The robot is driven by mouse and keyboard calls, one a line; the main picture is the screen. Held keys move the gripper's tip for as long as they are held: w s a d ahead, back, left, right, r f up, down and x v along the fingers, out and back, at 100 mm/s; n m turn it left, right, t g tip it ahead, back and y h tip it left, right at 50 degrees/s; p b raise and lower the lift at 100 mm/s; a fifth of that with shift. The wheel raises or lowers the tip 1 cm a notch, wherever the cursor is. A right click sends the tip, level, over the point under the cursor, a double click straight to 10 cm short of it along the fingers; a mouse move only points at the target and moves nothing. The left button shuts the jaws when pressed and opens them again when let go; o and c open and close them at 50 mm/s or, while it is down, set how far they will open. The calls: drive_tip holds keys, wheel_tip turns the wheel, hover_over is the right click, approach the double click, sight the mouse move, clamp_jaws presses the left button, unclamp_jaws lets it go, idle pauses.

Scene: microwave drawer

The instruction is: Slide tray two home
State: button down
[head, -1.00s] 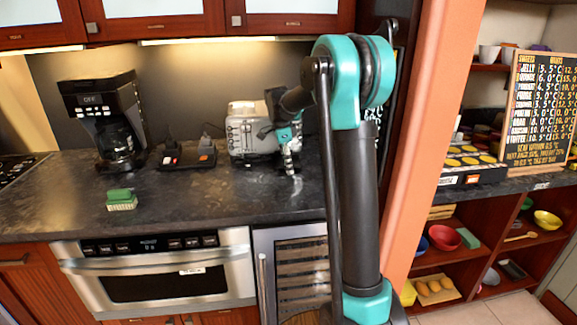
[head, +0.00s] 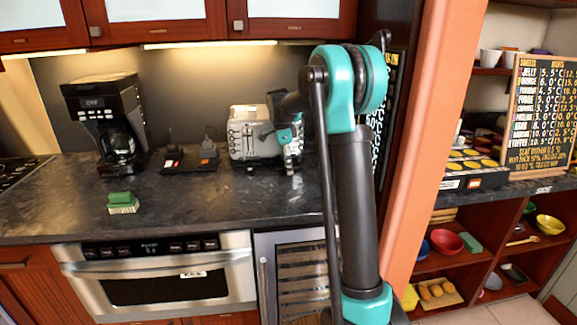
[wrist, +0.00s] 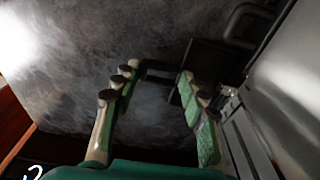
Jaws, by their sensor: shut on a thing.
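A silver box-shaped appliance (head: 250,137) stands at the back of the dark counter, and it also fills the right side of the wrist view (wrist: 290,95). My gripper (head: 291,165) is low at its front right corner. In the wrist view my gripper (wrist: 155,75) has a dark bar-like handle (wrist: 160,66) between its fingertips. A flat dark piece (wrist: 208,60) joins the handle area beside the appliance; I take it for a tray. Its number does not show, and how far it stands out is not clear. The fingers hide part of the handle.
A black coffee maker (head: 106,125) and a dark base with small items (head: 188,158) stand to the left. A green sponge-like block (head: 122,203) lies near the front edge. An orange post (head: 425,150) rises at right. The middle counter is clear.

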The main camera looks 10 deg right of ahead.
drive_tip(key=shift+w, duration=0.1)
drive_tip(key=shift+w, duration=0.15)
drive_tip(key=c, duration=0.8)
unclamp_jaws()
drive_tip(key=shift+w, duration=0.1)
drive_tip(key=shift+o, duration=0.2)
drive_tip(key=shift+s+d+r, duration=0.15)
drive_tip(key=shift+s+d, duration=0.05)
drive_tip(key=shift+s, duration=0.3)
drive_tip(key=shift+s+d+r, duration=0.15)
drive_tip(key=shift+s+d, duration=0.05)
drive_tip(key=shift+s, duration=0.3)
drive_tip(key=shift+s+r, duration=0.35)
drive_tip(key=shift+s, duration=0.85)
drive_tip(key=shift+s+r, duration=0.3)
drive_tip(key=shift+s, duration=0.85)
drive_tip(key=shift+s+r, duration=0.35)
drive_tip(key=shift+s, duration=0.85)
